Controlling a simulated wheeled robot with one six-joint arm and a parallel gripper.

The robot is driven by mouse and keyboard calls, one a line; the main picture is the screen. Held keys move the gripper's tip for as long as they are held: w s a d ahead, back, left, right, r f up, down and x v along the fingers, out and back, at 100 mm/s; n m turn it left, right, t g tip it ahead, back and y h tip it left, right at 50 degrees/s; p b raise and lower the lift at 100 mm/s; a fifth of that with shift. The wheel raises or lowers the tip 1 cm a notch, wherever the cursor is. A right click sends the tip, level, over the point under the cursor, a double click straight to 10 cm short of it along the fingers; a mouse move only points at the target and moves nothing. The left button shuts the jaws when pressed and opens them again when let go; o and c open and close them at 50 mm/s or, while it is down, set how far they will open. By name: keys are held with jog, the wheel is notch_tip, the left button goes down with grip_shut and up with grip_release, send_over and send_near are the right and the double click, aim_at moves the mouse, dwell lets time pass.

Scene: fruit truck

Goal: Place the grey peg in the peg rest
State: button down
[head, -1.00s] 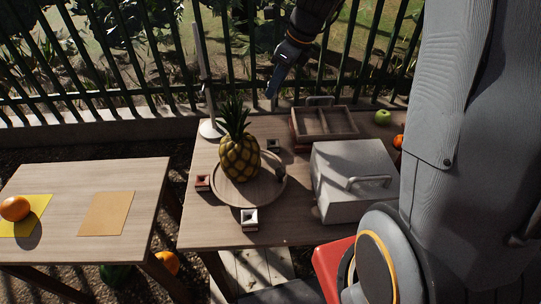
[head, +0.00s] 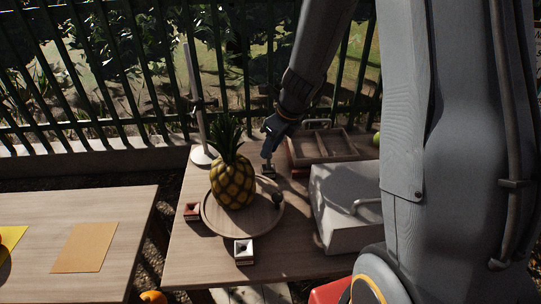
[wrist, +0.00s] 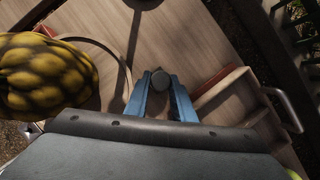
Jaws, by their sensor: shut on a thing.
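My gripper (head: 267,154) is low behind the pineapple, its blue fingers pointing down just above a small dark grey-green block with a socket, which looks like a peg rest (head: 268,171). In the wrist view, my gripper (wrist: 160,95) is shut on the grey peg (wrist: 160,78), whose round grey end shows between the fingertips. The block below is hidden there, so I cannot tell whether the peg is inside its socket.
The pineapple (head: 233,184) stands on the round wooden tray (head: 247,223), close left of my gripper. A divided wooden tray (head: 331,146) is close right. A grey box with a handle (head: 337,185) is nearer. A metal stand (head: 194,110) rises behind left.

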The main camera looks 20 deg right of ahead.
jog(key=shift+f, duration=1.15)
jog(key=shift+f+b, duration=0.1)
jog(key=shift+b, duration=0.2)
jog(key=shift+f, duration=0.1)
jog(key=c, duration=1.5)
grip_release()
